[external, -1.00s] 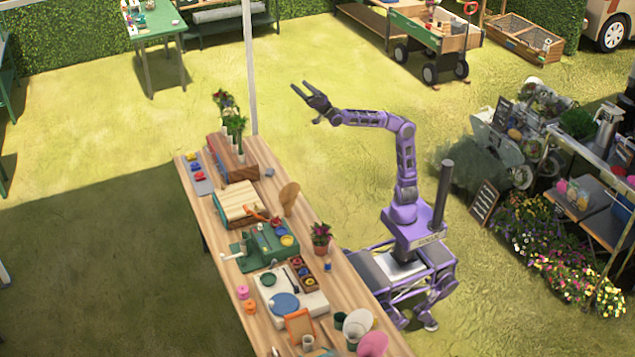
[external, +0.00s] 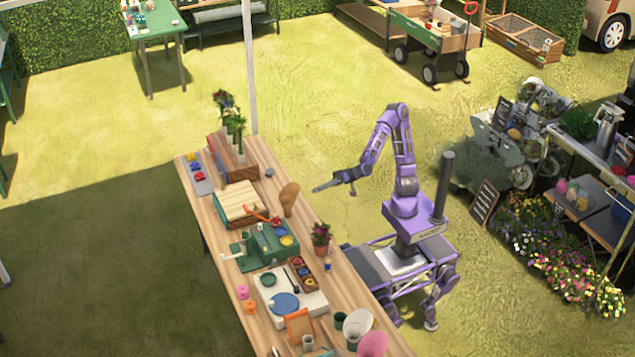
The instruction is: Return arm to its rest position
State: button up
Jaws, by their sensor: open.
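My purple arm is bent at the elbow, its forearm sloping down to the left. My gripper (external: 328,186) is dark grey and hangs in free air at the right side of the wooden table (external: 207,217), apart from the things on it. It is open, and I see nothing held in it. A brown paddle-shaped wooden thing (external: 288,198) stands on the table just left of the fingertips. A potted plant (external: 320,238) stands on the table's right edge, below the gripper in the picture.
The table also carries a green press-like tool (external: 262,247), a slatted wooden box (external: 238,203) and flowers in vases (external: 236,128) at its far end. Flower beds (external: 560,245) and a chalkboard (external: 484,201) stand to the right. Grass behind the arm is clear.

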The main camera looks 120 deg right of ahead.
jog(key=s+d+f+n+g+h+b, duration=0.1)
jog(key=s+f+g, duration=0.5)
jog(key=s, duration=0.6)
jog(key=s+d+f+n+g+h+b, duration=0.1)
jog(key=s+d+f+n+g+b, duration=0.1)
jog(key=s+f+n+g, duration=0.4)
jog(key=s+d+f, duration=0.1)
jog(key=s+f, duration=0.3)
jog(key=s, duration=0.2)
jog(key=shift+s+d+n+h+b, duration=0.2)
jog(key=shift+s+n+h+b, duration=0.1)
jog(key=shift+s+b, duration=0.1)
